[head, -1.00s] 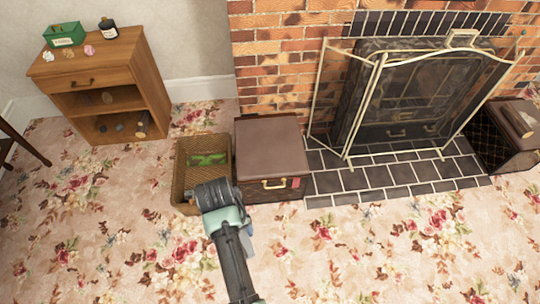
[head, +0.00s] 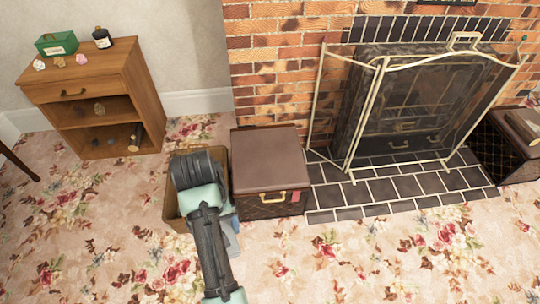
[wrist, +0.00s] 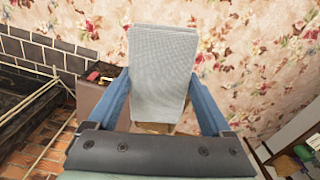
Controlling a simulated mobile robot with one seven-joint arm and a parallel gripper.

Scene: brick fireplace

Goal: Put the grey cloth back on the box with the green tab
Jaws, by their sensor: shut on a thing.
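The grey cloth (wrist: 161,50) fills the space between the blue fingers of my gripper (wrist: 159,80) in the wrist view. My gripper is shut on it, and the cloth hangs as a folded, upright-looking panel. In the head view my arm hides the cloth and most of a wicker basket (head: 171,205), which it reaches over. Beside the basket stands a brown lidded box (head: 268,160) with a brass handle and a red tab (head: 296,197). I cannot make out a green tab on any box now.
A wooden shelf unit (head: 95,80) with a green box (head: 56,44) and a dark bottle (head: 102,39) stands at left. A metal fire screen (head: 350,110) fronts the brick fireplace. Another brown box (head: 515,150) is at far right. The carpet in front is clear.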

